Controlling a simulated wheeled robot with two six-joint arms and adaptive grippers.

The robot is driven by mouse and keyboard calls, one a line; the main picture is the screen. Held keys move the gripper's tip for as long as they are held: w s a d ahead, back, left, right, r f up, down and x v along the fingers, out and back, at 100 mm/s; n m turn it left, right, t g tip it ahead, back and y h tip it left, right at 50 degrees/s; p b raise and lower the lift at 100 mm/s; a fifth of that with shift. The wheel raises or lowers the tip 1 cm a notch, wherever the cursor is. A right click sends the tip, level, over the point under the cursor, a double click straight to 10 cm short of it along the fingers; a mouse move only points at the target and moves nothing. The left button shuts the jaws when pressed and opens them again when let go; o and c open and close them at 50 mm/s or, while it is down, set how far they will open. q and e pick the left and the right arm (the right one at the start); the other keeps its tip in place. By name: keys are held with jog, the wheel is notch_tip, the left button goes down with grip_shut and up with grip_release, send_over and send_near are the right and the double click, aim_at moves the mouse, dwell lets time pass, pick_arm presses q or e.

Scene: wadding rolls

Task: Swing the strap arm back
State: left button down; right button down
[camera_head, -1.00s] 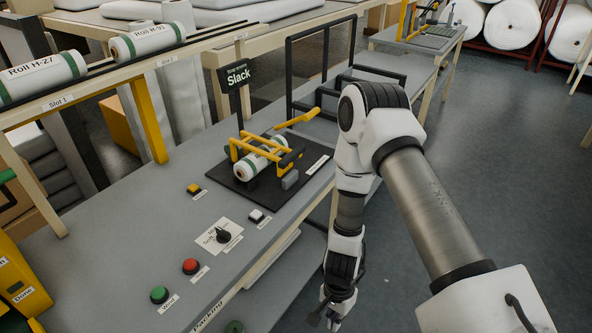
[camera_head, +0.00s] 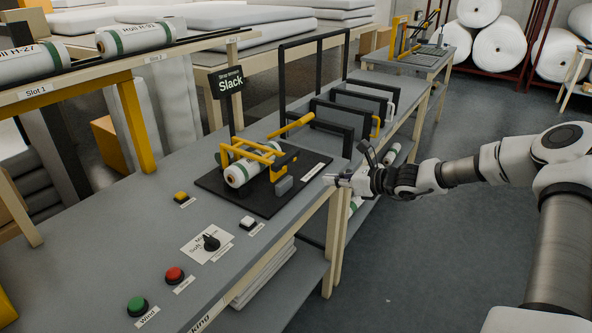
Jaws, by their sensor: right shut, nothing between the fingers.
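A strapping station with a black base plate (camera_head: 205,181) sits on the grey bench. A white roll with green bands (camera_head: 236,176) lies on it under a yellow frame (camera_head: 262,148). A slanted yellow bar (camera_head: 291,126), which looks like the strap arm, rises behind the frame toward the upper right. The sign (camera_head: 230,82) above reads "Slack". My right gripper (camera_head: 334,180) points left at the bench's right edge, just right of the base plate. It is shut and empty, apart from the yellow bar. My left gripper is out of view.
Black upright frames (camera_head: 315,75) stand behind the station. Green (camera_head: 137,305) and red (camera_head: 174,275) buttons, a black knob (camera_head: 211,242), and yellow (camera_head: 181,196) and white (camera_head: 248,222) buttons are on the front bench. Open floor lies to the right.

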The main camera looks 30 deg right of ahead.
jog(key=b+x, duration=0.2)
jog(key=x, duration=0.8)
jog(key=shift+a+f, duration=0.1)
jog(key=shift+a, duration=0.05)
jog(key=r, duration=0.1)
jog(key=w+r+p, duration=0.1)
jog(key=w+r, duration=0.1)
jog(key=shift+a+r, duration=0.25)
jog(key=shift+a, duration=0.15)
jog(key=shift+p, duration=0.3)
